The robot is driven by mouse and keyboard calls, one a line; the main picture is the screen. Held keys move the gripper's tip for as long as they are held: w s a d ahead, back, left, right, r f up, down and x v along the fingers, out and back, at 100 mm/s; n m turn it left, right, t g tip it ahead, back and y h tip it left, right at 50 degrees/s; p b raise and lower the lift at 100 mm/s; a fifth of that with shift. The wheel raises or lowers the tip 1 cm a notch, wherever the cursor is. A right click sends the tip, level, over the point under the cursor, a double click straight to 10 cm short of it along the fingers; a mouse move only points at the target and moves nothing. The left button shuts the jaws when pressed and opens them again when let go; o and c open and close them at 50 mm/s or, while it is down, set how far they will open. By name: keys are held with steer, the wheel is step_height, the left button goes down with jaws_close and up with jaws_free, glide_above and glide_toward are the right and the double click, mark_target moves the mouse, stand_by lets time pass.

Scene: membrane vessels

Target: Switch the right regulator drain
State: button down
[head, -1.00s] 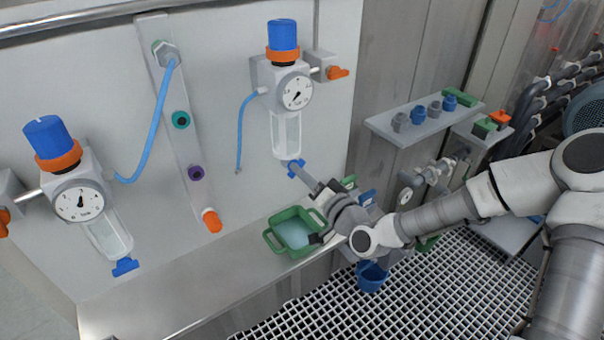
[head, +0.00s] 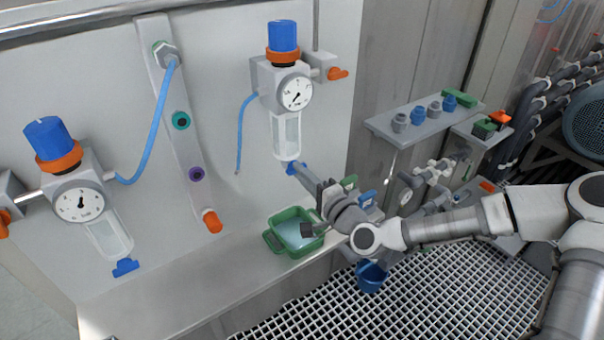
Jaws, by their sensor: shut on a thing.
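The right regulator (head: 285,92) hangs on the pale panel, with a blue knob, an orange ring, a round gauge and a clear bowl (head: 286,138).
A green tray (head: 272,240) with pale liquid stands on the ledge below my gripper. A grey shelf (head: 378,127) with several fittings is on the right wall. An orange-handled valve (head: 337,73) sits beside the right regulator.

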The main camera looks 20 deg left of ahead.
stand_by(0.5)
steer(key=c, duration=0.9)
jaws_free()
steer(key=shift+o, duration=0.2)
steer(key=p+v, duration=0.8)
steer(key=v, duration=0.9)
steer(key=shift+s, duration=0.2)
steer(key=shift+d+f, duration=0.1)
